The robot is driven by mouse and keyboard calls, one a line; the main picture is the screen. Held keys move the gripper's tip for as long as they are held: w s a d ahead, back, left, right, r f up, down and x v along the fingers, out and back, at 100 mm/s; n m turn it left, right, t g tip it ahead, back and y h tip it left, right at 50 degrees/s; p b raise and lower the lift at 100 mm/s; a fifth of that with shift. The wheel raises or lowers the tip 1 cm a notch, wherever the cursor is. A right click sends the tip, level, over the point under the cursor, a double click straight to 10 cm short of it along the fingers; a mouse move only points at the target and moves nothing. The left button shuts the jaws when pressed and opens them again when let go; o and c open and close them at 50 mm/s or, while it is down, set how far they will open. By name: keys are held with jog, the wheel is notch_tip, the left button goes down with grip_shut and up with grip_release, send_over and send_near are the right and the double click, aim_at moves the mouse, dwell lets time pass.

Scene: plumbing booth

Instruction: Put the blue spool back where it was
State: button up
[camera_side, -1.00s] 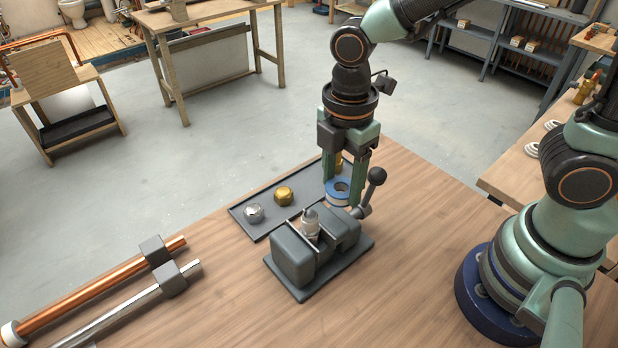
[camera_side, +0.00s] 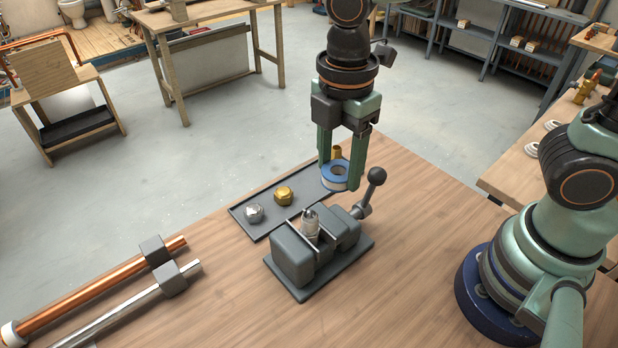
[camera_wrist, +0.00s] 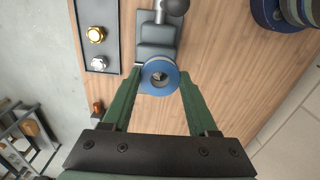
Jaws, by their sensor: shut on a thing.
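The blue spool (camera_side: 336,175), a blue ring with a pale band around its side, is held between the green fingers of my gripper (camera_side: 340,180). My gripper is shut on it and holds it up in the air, behind the vise in the side view. In the wrist view the spool (camera_wrist: 159,77) sits between the fingertips (camera_wrist: 160,80) and covers part of the grey vise. A dark tray (camera_side: 262,232) lies behind and to the left of the vise.
The grey vise (camera_side: 293,262) with a ball-ended lever (camera_side: 376,176) clamps a small metal fitting (camera_side: 310,226). A silver nut (camera_side: 254,213) and a brass nut (camera_side: 283,195) sit in the tray. Copper and steel pipes lie at left.

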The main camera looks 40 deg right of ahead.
jog(key=a+r+n, duration=0.1)
jog(key=a+n, duration=0.1)
jog(key=a, duration=0.7)
jog(key=n, duration=0.2)
send_over(262, 305)
notch_tip(262, 305, down, 14)
jog(key=shift+f, duration=2.45)
jog(key=shift+f, duration=0.1)
jog(key=o, duration=1.3)
